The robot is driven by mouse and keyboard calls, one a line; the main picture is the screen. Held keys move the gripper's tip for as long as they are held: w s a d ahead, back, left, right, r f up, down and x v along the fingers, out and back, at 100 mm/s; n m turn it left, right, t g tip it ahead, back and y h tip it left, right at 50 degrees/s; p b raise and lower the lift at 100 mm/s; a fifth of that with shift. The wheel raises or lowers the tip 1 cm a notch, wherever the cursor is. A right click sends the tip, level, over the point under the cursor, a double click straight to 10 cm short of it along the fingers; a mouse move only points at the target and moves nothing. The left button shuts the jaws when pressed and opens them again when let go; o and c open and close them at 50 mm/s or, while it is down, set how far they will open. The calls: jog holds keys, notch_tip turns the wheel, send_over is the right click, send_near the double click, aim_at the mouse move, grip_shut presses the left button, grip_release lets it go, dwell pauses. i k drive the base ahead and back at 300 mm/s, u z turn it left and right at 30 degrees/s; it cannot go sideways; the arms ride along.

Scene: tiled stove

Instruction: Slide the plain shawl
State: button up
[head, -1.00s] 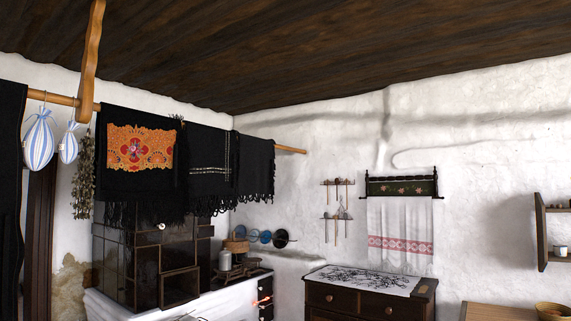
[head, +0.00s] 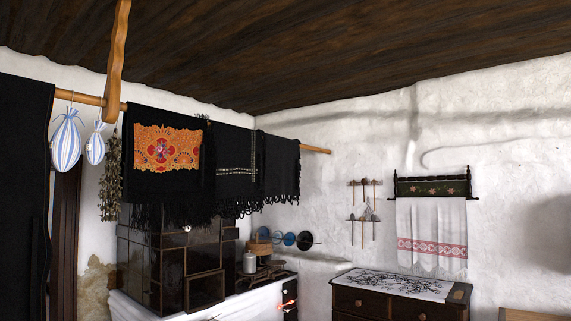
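Black fringed shawls hang side by side over a wooden pole in the head view. The plain shawl (head: 282,167) at the right end is all black, with no pattern that I can see, and hangs next to a black shawl with thin white stripes (head: 234,150). Left of that hangs a black shawl with an orange embroidered panel (head: 140,187). Another plain black cloth (head: 22,190) hangs at the far left edge, partly cut off. My gripper is not in view.
The wooden pole (head: 316,150) sticks out beyond the plain shawl at the right. A curved wooden hanger (head: 117,60) holds it from the ceiling. Blue-striped bundles (head: 66,145) hang at left. A dark tiled stove (head: 170,262) stands below, and a chest of drawers (head: 400,303) at right.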

aim_at(282, 166)
jog(key=z, duration=0.05)
jog(key=i, duration=3.15)
jog(key=z, duration=0.4)
jog(key=i, duration=1.85)
jog(key=z, duration=0.15)
